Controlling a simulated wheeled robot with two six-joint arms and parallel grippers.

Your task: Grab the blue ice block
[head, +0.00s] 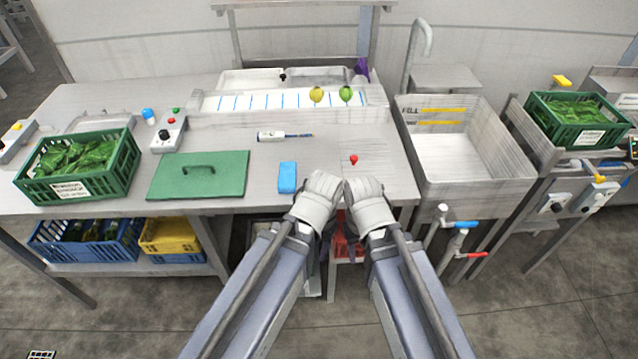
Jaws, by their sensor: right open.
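The blue ice block (287,177) lies on the steel table near its front edge, just right of the green board. My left gripper (321,200) is over the front edge, a little right of the block and apart from it. My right gripper (368,203) is beside the left one, farther right of the block, and it is open. The fingers of both grippers are mostly hidden behind the wrists, and I cannot see whether the left one is open or shut. I see nothing held in the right gripper.
The green board with a handle (200,174) lies left of the block. A white marker-like tool (272,136) lies behind it. A small red knob (354,159) is behind my grippers. A crate of greens (112,178) stands far left, and a deep sink (480,170) is at right.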

